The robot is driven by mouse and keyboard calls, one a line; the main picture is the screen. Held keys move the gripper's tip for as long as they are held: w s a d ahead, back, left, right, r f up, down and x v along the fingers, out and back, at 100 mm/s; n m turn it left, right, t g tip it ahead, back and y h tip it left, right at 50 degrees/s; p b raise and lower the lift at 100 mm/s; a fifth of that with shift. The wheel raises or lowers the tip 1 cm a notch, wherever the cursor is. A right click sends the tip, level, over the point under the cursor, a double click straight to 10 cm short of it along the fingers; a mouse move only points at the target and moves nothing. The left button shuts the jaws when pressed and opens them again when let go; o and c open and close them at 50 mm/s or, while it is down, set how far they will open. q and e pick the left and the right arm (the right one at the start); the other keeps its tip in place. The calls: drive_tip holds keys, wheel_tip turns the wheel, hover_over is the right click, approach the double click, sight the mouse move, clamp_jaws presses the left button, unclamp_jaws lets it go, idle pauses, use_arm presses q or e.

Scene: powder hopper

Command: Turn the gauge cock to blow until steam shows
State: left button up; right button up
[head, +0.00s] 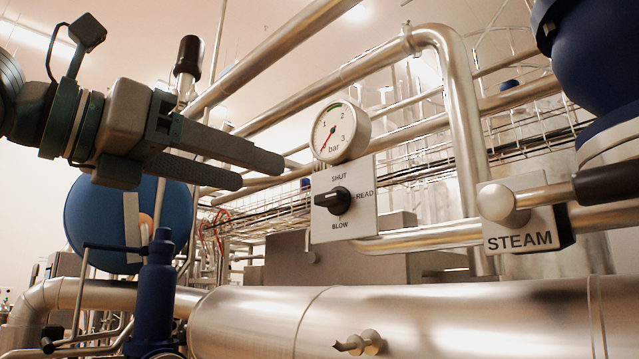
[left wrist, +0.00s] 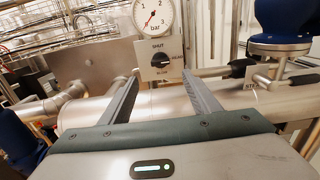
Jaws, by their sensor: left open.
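The gauge cock is a black knob (head: 333,200) on a grey plate (head: 325,228) marked SHUT at top, READ at right and BLOW at bottom. Its grip lies about level, in line with READ. The round white gauge (head: 341,132) sits above, its red needle pointing down left near the low end. My left gripper (head: 260,172) is open and empty, left of the plate and apart from it. In the left wrist view the knob (left wrist: 160,61) shows between and beyond the fingertips (left wrist: 160,76). No steam is visible. My right gripper is out of view.
A STEAM label (head: 520,238) and a black-handled lever (head: 605,187) are at right, below a blue valve body (head: 600,55). A large steel pipe (head: 430,320) runs below the plate. Pipes and wire trays fill the back. Space directly before the plate looks clear.

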sight(325, 195)
use_arm(q)
drive_tip(key=p+x, duration=0.6)
drive_tip(key=x, duration=0.6)
drive_tip(key=shift+w+d, duration=0.5)
drive_tip(key=shift+w, duration=0.05)
drive_tip(key=shift+f, duration=0.1)
drive_tip(key=c, duration=1.1)
